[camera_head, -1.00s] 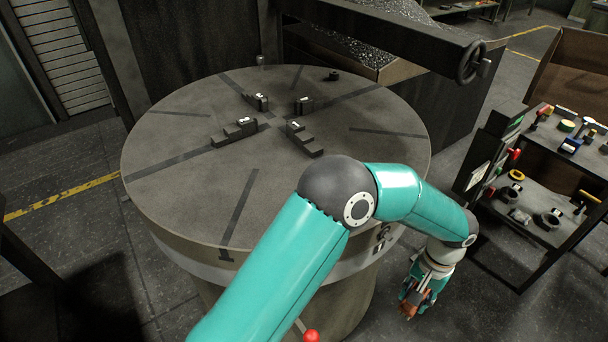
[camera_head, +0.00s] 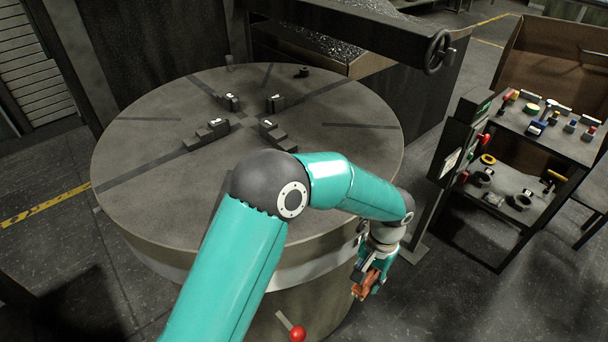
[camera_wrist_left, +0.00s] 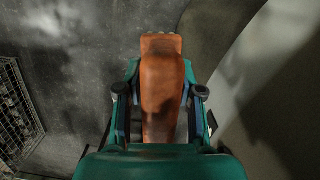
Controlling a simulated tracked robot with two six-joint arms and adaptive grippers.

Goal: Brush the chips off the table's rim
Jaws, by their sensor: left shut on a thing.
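The round grey table (camera_head: 150,200) fills the middle of the head view, with dark slots and stepped jaws on its top. Its rim (camera_head: 300,272) shows at the front and right. My left gripper (camera_head: 366,282) hangs beside the rim's right front side, below the tabletop. It is shut on a brown wooden brush (camera_head: 358,291), and the brush also shows in the left wrist view (camera_wrist_left: 162,90) between the fingers. In that view the table's curved side lies to the right, apart from the brush. I cannot make out chips on the rim. My right gripper is not in view.
A rack (camera_head: 545,135) with tools and coloured parts stands at the right. A bin of metal chips (camera_head: 320,45) is behind the table, near a handwheel (camera_head: 438,52). A red knob (camera_head: 297,334) sits at the front.

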